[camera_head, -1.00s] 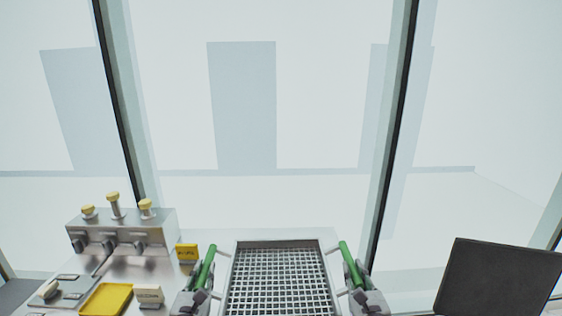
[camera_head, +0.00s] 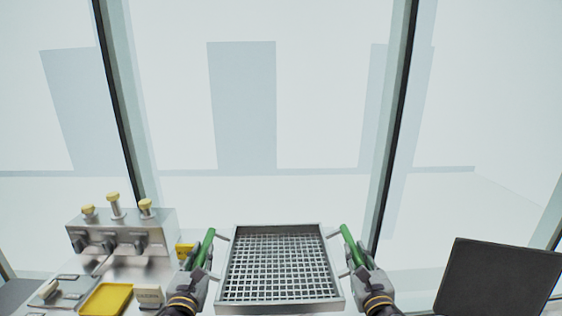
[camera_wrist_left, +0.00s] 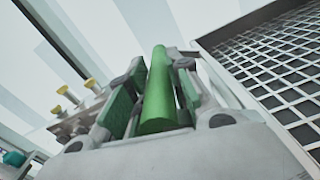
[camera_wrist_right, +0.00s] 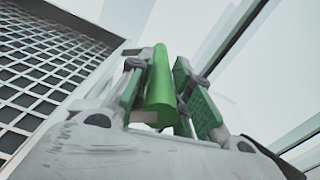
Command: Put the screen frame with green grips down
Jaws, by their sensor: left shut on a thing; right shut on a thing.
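The screen frame (camera_head: 230,283) is a shallow metal tray with a wire-mesh bottom and a green grip on each side. It is in the lower middle of the head view. My left gripper (camera_head: 201,259) is shut on the left green grip (camera_head: 206,240); this grip also shows between the fingers in the left wrist view (camera_wrist_left: 160,95). My right gripper (camera_head: 358,260) is shut on the right green grip (camera_head: 350,240), which also shows in the right wrist view (camera_wrist_right: 161,85). The frame looks roughly level. Whether its underside touches anything is hidden.
A metal block with yellow knobs (camera_head: 122,232) stands on the bench at left. A dark panel (camera_head: 498,278) stands at right. Glass with dark posts lies behind.

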